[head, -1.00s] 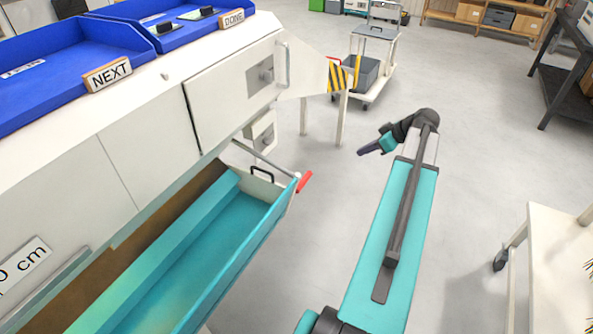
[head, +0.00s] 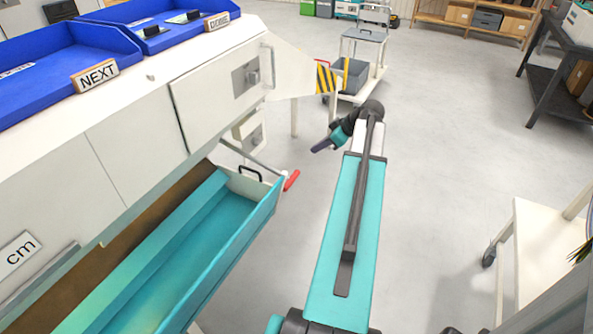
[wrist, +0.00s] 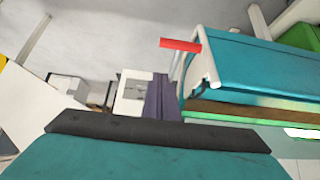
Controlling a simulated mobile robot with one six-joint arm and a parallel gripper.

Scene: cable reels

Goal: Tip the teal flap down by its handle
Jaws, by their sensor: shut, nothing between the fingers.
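The teal flap (head: 215,240) is a long trough hanging from the front of the white bench at the lower left of the head view. In the wrist view the flap (wrist: 255,75) is at upper right and the red handle (wrist: 180,45) at upper centre. My gripper (head: 320,147) is shut and empty, to the right of the handle and apart from it. Its dark fingers also show in the wrist view (wrist: 160,97), below the handle in the picture.
The white bench (head: 130,120) carries blue trays (head: 50,75) marked NEXT and DONE. A yellow-black striped panel (head: 326,78) juts from its end. A grey cart (head: 360,75) stands behind. A white table (head: 540,245) is at right. Floor around my arm is clear.

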